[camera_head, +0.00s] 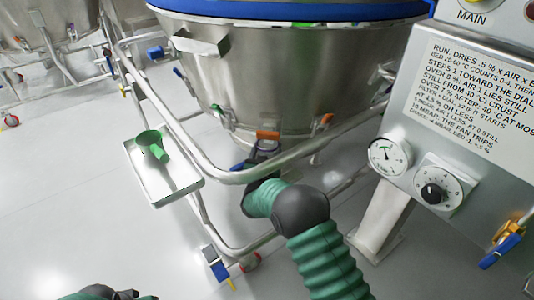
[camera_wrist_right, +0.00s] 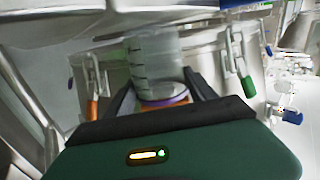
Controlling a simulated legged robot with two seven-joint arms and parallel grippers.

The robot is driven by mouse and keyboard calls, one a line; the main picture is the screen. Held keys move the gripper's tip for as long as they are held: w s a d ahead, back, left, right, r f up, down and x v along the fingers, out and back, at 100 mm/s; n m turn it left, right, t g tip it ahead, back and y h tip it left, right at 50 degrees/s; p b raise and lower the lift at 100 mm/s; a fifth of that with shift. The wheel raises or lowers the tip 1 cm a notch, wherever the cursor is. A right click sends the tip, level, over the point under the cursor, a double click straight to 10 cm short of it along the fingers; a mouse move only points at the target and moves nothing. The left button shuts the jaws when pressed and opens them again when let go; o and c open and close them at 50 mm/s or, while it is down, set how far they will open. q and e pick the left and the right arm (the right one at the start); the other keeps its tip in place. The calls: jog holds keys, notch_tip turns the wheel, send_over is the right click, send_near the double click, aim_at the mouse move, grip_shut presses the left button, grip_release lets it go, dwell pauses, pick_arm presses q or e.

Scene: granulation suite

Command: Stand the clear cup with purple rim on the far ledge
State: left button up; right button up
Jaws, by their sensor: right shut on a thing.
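The clear cup with purple rim (camera_wrist_right: 155,62) shows in the right wrist view, with dark graduation marks on its wall. Its purple rim (camera_wrist_right: 166,101) is at the end nearest the wrist camera. My right gripper (camera_wrist_right: 163,88) is shut on the cup, with a dark finger on each side. In the head view my right gripper (camera_head: 262,152) is by the rail under the steel vessel, and the cup cannot be made out there. I cannot tell which surface is the far ledge.
A steel vessel (camera_head: 290,70) with a blue band fills the back. A bent tube rail (camera_head: 215,177) runs in front of it. A control panel (camera_head: 455,130) stands at right. Floor at left is clear.

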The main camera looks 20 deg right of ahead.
jog(key=shift+d, duration=0.15)
jog(key=o, duration=1.1)
jog(key=shift+d+f, duration=0.1)
jog(key=o, duration=0.4)
jog(key=shift+a, duration=0.2)
